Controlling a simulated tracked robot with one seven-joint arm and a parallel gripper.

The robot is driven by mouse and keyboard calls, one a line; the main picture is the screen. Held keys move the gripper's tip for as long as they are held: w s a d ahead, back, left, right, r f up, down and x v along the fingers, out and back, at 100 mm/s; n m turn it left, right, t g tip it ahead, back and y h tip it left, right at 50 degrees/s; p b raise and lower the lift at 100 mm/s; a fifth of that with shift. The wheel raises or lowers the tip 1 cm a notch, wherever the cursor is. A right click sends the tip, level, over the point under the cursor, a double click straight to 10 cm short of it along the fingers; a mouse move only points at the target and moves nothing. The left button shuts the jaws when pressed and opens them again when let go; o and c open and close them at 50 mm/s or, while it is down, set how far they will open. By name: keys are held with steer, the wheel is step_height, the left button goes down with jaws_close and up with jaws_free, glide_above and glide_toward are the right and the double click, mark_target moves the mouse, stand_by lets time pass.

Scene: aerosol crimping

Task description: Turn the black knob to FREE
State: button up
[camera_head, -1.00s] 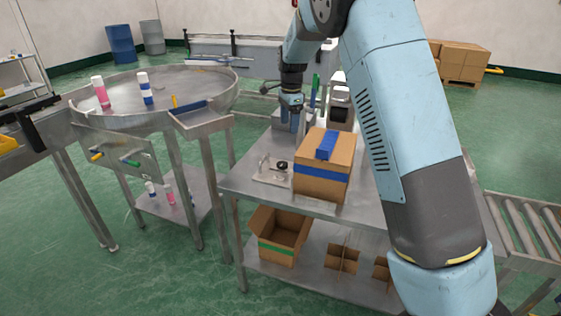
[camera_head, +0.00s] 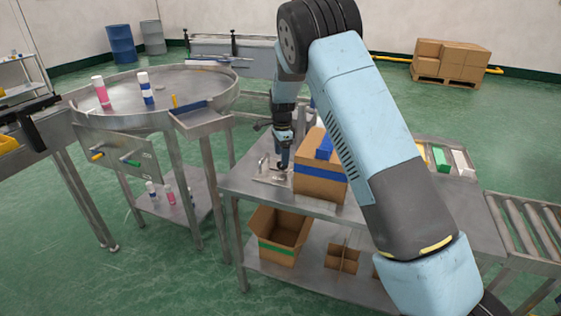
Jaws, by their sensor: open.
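The black knob sits on a small light metal plate (camera_head: 264,180) on the steel table, just left of the taped cardboard box. My gripper (camera_head: 282,166) points down right over the knob, with its fingers at knob height or slightly above. It is open. The fingers hide most of the knob, so I cannot tell whether they touch it, nor which way the knob points. Any lettering on the plate is too small to read.
The cardboard box (camera_head: 318,188) with blue tape stands close to the right of my gripper. A round steel turntable (camera_head: 190,85) with pink and blue-white cans is at the left. An open carton (camera_head: 278,228) lies on the lower shelf. Green and white blocks (camera_head: 440,158) are at the right.

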mark_target(283, 167)
steer(key=shift+f, duration=1.75)
